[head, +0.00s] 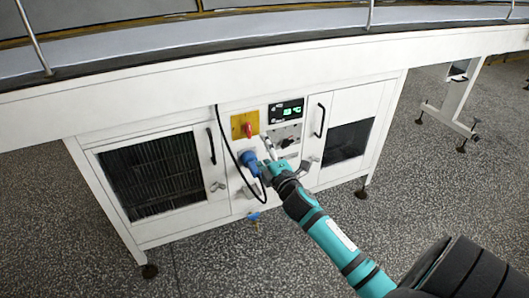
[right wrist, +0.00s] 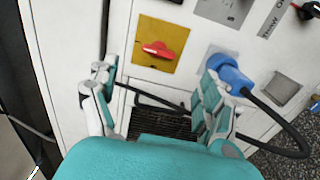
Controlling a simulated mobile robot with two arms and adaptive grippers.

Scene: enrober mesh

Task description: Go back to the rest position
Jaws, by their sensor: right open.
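My right gripper (head: 268,158) is in front of the white cabinet (head: 232,205), close to the blue plug in the middle panel. In the right wrist view my right gripper (right wrist: 152,105) has its two fingers spread wide with nothing between them. The red switch on its yellow plate (right wrist: 160,48) shows above and between the fingers. The blue plug (right wrist: 232,76) with its black cable is just beyond the right finger; I cannot tell whether they touch. My left gripper is in neither view.
The control panel has a green-lit display (head: 287,110). A black cable (head: 232,150) hangs down the front. The conveyor edge (head: 200,68) overhangs the cabinet. The speckled floor (head: 330,255) in front is clear.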

